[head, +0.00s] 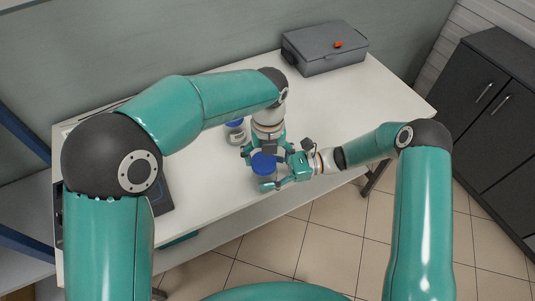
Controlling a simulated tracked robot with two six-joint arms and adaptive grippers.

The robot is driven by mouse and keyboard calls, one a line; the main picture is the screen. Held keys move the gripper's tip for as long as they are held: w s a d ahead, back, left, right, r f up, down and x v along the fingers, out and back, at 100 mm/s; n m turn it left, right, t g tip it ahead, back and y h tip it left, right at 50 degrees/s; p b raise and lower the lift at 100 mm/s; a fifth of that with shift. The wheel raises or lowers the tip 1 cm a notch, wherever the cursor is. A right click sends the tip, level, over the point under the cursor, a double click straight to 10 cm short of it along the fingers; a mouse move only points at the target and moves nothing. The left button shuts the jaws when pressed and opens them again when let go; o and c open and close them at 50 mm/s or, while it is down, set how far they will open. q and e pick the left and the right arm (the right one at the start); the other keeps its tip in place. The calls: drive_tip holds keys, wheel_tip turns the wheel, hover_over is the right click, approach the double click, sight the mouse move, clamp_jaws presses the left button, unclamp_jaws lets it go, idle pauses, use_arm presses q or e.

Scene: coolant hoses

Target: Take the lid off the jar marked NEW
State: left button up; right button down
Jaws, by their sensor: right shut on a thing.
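A jar (263,173) with a blue lid (264,160) is between my two grippers near the table's front edge. My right gripper (277,174) comes in from the right and is shut on this jar's body; one finger shows at its front and the other is partly hidden. My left gripper (263,151) points down at the lid from behind, its fingers spread to either side; I cannot tell whether they touch it. A second jar (237,135) with a blue lid and a pale label stands behind to the left. I cannot read NEW on either jar.
The white table (330,105) is clear at the right and centre back. A dark flat device (160,197) lies at the left, mostly hidden by my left arm. A dark cabinet (490,95) stands right.

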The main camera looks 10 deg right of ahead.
sight(273, 171)
use_arm(q)
drive_tip(key=shift+c, duration=0.3)
drive_tip(key=shift+s+d+f, duration=0.1)
drive_tip(key=shift+d+f, duration=0.05)
clamp_jaws()
drive_tip(key=shift+s, duration=0.25)
drive_tip(key=n, duration=0.2)
drive_tip(key=s+n+t, duration=0.1)
drive_tip(key=n, duration=0.1)
drive_tip(key=shift+s+d, duration=0.15)
drive_tip(key=shift+d, duration=0.05)
drive_tip(key=n, duration=0.3)
drive_tip(key=n+t+y, duration=0.1)
drive_tip(key=shift+s+d+f+n, duration=0.1)
drive_tip(key=shift+s+d+n, duration=0.2)
drive_tip(key=shift+s, duration=0.1)
drive_tip(key=shift+s+n+t, duration=0.1)
drive_tip(key=shift+n+t, duration=0.2)
drive_tip(key=shift+n, duration=0.3)
drive_tip(key=c, duration=0.9)
unclamp_jaws()
drive_tip(key=shift+f, duration=0.15)
drive_tip(key=shift+c, duration=0.2)
